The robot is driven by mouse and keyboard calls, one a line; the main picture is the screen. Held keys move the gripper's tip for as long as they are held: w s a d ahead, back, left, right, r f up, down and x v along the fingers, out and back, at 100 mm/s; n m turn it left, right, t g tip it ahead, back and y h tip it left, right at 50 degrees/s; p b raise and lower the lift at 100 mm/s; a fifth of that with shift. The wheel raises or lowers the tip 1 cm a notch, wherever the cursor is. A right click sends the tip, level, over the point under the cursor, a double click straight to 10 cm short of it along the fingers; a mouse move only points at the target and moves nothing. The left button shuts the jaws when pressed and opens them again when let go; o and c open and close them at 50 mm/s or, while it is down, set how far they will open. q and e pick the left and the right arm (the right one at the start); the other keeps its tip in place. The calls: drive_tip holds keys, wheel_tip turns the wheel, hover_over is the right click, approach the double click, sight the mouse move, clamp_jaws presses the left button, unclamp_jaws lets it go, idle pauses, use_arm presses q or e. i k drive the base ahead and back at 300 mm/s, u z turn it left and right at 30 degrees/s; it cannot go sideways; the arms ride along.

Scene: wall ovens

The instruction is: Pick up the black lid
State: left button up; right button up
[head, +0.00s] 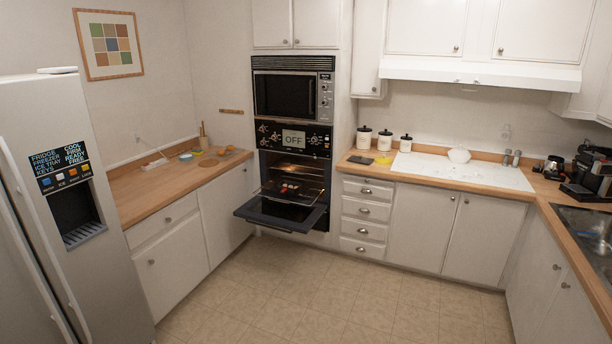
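Three white canisters stand on the wooden counter to the right of the wall oven, each topped with a black lid. The largest canister (363,141) is at the left with its black lid (364,129). The middle canister (384,144) has a black lid (385,132). The smallest canister (405,146) has a black lid (406,137). All three lids appear seated on upright canisters; which one the task means cannot be told. Neither of my grippers is in view.
The wall oven door (282,213) hangs open into the room, with a rack (292,190) inside. A dark flat item (360,160) lies before the canisters. A white cooktop (462,172) is to their right. The tiled floor (335,290) is clear.

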sight(360, 159)
drive_tip(key=u, duration=0.2)
drive_tip(key=i, duration=4.5)
drive_tip(key=z, duration=0.2)
